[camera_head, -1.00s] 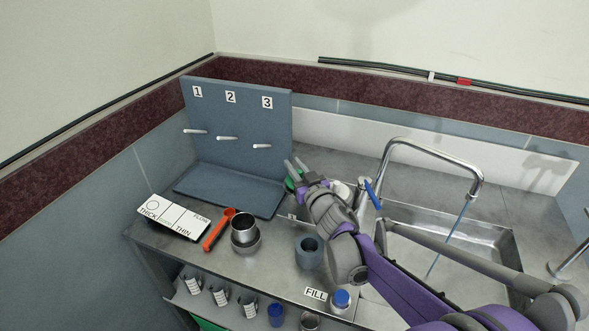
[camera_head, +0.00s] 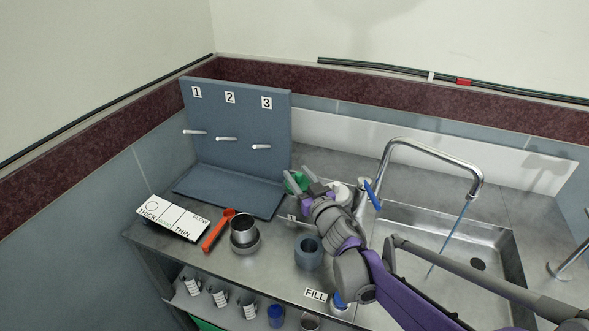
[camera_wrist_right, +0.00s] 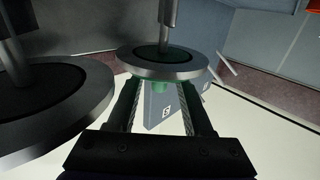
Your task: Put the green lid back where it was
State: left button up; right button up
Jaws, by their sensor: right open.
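The green lid (camera_head: 300,181) shows as a green patch at the right gripper, right of the pegboard base in the head view. In the right wrist view green (camera_wrist_right: 182,78) shows between the fingers, against a round grey plate (camera_wrist_right: 150,68) on a metal post. My right gripper (camera_head: 298,174) is open, with its two fingers on either side of the green part; it also shows in the wrist view (camera_wrist_right: 160,92). I cannot tell whether the fingers touch it. The fingers hide part of the lid in the head view. My left gripper is not in view.
The blue-grey board (camera_head: 235,120) with pegs 1, 2 and 3 stands left. A white round item (camera_head: 341,191) and the faucet (camera_head: 472,170) are close on the right.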

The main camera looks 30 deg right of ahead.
jog(key=s+a, duration=0.1)
jog(key=s, duration=0.6)
jog(key=shift+s+a+f, duration=0.15)
jog(key=shift+s+f, duration=0.05)
jog(key=shift+s, duration=0.2)
